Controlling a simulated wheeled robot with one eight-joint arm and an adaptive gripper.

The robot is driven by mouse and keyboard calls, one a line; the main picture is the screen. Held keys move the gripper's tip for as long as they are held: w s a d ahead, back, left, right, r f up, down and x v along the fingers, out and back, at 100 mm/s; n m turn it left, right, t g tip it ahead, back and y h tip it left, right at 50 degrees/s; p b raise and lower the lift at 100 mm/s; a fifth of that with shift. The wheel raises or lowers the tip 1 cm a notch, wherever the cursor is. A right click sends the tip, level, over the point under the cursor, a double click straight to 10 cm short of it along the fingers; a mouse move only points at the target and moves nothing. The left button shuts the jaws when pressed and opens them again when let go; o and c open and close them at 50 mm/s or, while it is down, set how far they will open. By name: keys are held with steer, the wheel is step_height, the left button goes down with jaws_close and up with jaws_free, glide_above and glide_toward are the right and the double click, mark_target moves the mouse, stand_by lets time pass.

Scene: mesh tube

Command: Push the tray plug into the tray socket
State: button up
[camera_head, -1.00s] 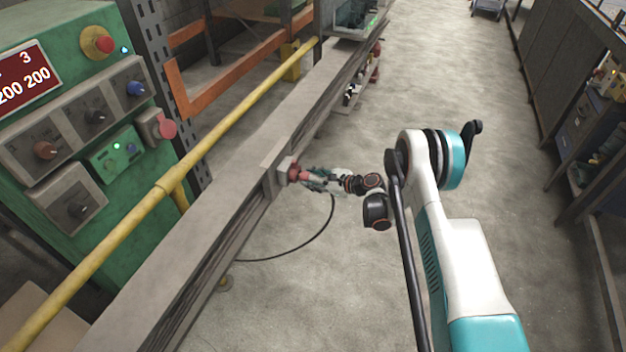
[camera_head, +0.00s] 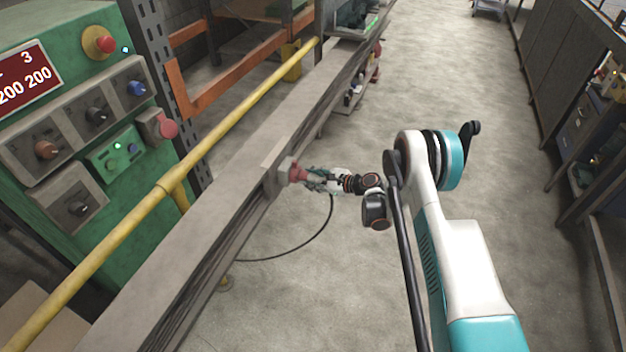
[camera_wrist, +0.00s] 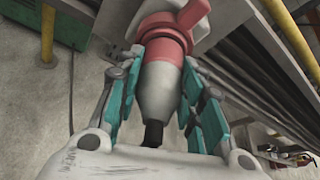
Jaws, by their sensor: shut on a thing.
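The tray plug (camera_wrist: 160,88) is a grey tapered body with a red collar at its front, in the middle of the wrist view. My gripper (camera_wrist: 157,85) is shut on it, with teal fingers on both sides. The plug's red front meets the pale tray socket (camera_wrist: 128,57), which has a red lid tilted up. How deep the plug sits is hidden. In the head view my gripper (camera_head: 312,179) reaches left to the socket (camera_head: 284,169) on the side of the grey tray beam. A black cable hangs from the plug's rear.
The long grey beam (camera_head: 190,235) runs diagonally, with a yellow rail (camera_head: 222,127) beyond it. A green control panel (camera_head: 85,130) stands at left. A cabinet row (camera_head: 560,90) is at right. The floor between is clear.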

steer(key=shift+w+a, duration=0.1)
steer(key=shift+a, duration=0.15)
steer(key=o, duration=1.1)
steer(key=shift+c, duration=0.2)
steer(key=v, duration=1.2)
steer(key=shift+f, duration=0.1)
